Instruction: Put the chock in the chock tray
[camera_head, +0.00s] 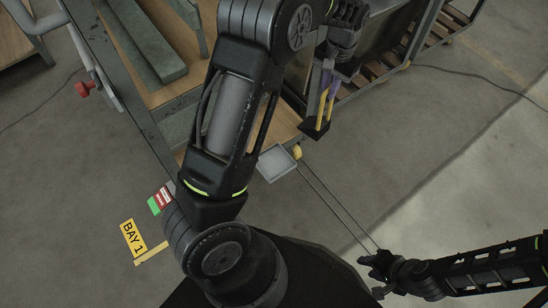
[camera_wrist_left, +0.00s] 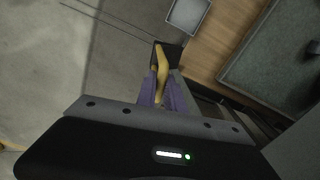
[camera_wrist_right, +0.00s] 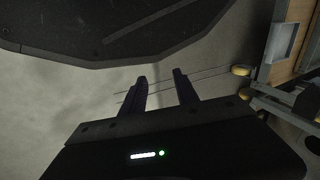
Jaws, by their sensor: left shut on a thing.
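The chock is a black block with a yellow handle (camera_wrist_left: 163,66); its black part also shows in the head view (camera_head: 314,129). My left gripper (camera_head: 328,90) is shut on the yellow handle with its purple fingers, and the black block hangs at the far end, clear of the fingers. A small grey square tray (camera_head: 276,162), apparently the chock tray, sits at the wooden shelf's corner, lower left of the chock; it also shows in the left wrist view (camera_wrist_left: 188,14) and the right wrist view (camera_wrist_right: 287,42). My right gripper (camera_wrist_right: 160,84) is open and empty over the floor.
The rack's wooden shelf (camera_head: 284,118) runs behind my left arm, with grey slabs (camera_head: 142,48) at upper left. A yellow caster (camera_head: 296,152) is beside the tray. Thin rods or lines (camera_head: 338,205) cross the floor. A BAY 1 sign (camera_head: 133,238) lies lower left. The right floor is clear.

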